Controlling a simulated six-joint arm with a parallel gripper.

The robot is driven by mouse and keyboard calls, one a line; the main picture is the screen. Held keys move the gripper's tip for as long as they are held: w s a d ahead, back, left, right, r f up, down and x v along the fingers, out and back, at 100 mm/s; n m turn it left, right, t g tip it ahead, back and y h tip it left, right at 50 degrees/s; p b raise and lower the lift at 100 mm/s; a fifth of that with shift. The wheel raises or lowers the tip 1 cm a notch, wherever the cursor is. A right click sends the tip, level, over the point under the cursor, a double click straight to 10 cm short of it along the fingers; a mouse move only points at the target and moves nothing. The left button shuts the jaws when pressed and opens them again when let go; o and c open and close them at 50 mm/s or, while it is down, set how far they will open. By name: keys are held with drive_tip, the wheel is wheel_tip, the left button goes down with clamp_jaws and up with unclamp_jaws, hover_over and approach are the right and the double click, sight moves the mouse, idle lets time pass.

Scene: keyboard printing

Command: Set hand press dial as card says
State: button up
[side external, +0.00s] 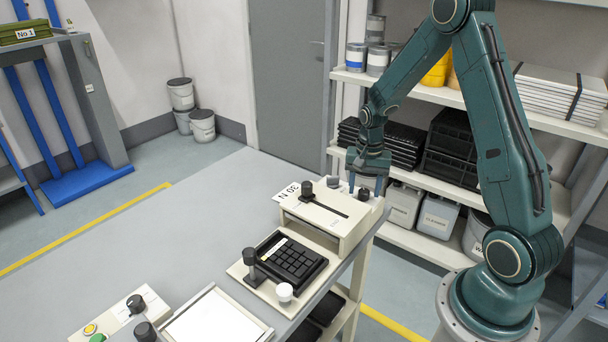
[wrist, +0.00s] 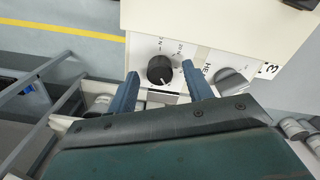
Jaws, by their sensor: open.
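The hand press (side external: 340,228) is a beige box at the table's right edge, with a slot and a black knob on top. A white card (side external: 293,191) reading "30 N" stands at its back left corner. In the wrist view, the press's panel carries a black round dial (wrist: 160,69) with small scale marks and an "N". Its exact setting is too small to read. My gripper (wrist: 160,74) is open, its two blue fingers on either side of this dial. I cannot tell whether they touch it. The gripper (side external: 365,190) also shows in the side view, beside the press.
A grey knob (wrist: 231,80) sits close to the right finger in the wrist view. A black keypad in a beige fixture (side external: 265,277), a white framed tray (side external: 215,318) and a button panel (side external: 120,318) stand left of the press. Shelves (side external: 455,100) stand behind. The table's left is clear.

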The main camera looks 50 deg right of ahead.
drive_tip(key=shift+f, duration=0.3)
drive_tip(key=shift+c, duration=0.2)
drive_tip(key=c, duration=0.9)
drive_tip(key=shift+c, duration=0.2)
drive_tip(key=shift+n, duration=0.4)
drive_tip(key=n, duration=0.9)
